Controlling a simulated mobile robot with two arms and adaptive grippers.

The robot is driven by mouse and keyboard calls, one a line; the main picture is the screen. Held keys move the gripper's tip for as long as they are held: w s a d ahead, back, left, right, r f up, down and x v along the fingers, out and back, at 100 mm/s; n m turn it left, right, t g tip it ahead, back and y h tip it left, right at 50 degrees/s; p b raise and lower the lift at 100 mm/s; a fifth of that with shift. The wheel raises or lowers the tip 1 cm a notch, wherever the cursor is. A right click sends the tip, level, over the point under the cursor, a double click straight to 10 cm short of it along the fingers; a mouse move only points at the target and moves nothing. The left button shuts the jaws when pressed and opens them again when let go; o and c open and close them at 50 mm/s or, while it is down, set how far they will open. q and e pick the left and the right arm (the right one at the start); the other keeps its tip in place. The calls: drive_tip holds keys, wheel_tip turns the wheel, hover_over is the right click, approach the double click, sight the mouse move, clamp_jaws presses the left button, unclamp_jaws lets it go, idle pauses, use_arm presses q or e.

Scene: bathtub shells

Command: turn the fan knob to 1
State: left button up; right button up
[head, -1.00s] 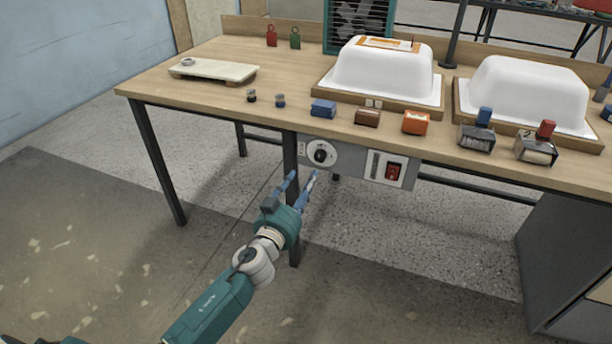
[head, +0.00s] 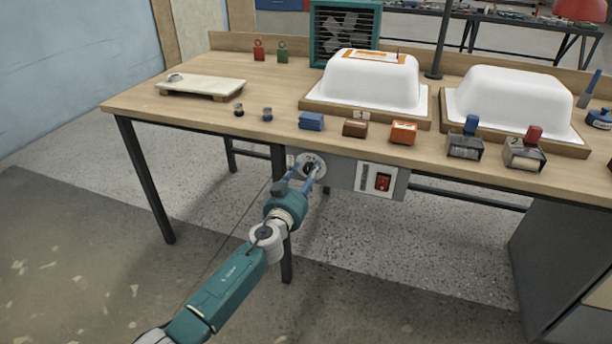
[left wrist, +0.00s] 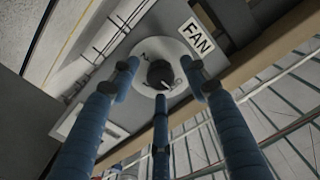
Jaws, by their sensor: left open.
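The fan knob (head: 309,168) is a black dial on a round white plate, on the grey panel under the table's front edge. In the left wrist view the black knob (left wrist: 160,74) sits at the centre of the plate, beside a FAN label (left wrist: 196,38). Its numerals are too blurred to read. My left gripper (head: 304,180) is open, its blue fingers pointing at the dial. In the left wrist view the fingers (left wrist: 160,88) spread around the knob and appear short of it, with a visible gap on the sides. My right gripper is not in view.
A red switch (head: 383,182) is on the same panel, to the right. The fan (head: 345,32) with a green frame stands at the table's back. Two white tub shells (head: 372,80) and several small blocks and tools rest on the tabletop. A table leg (head: 284,235) stands below the dial.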

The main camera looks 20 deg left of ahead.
use_arm(q)
drive_tip(key=c, duration=1.2)
drive_tip(key=shift+o, duration=0.2)
drive_tip(key=shift+f+m, duration=0.1)
drive_tip(key=shift+m, duration=0.3)
drive_tip(key=m, duration=0.3)
drive_tip(key=shift+b, duration=0.3)
drive_tip(key=m, duration=0.3)
drive_tip(key=shift+m, duration=0.4)
drive_tip(key=m, duration=0.2)
drive_tip(key=shift+a+m, duration=0.1)
drive_tip(key=shift+m, duration=0.2)
drive_tip(key=m, duration=0.3)
drive_tip(key=shift+m, duration=2.2)
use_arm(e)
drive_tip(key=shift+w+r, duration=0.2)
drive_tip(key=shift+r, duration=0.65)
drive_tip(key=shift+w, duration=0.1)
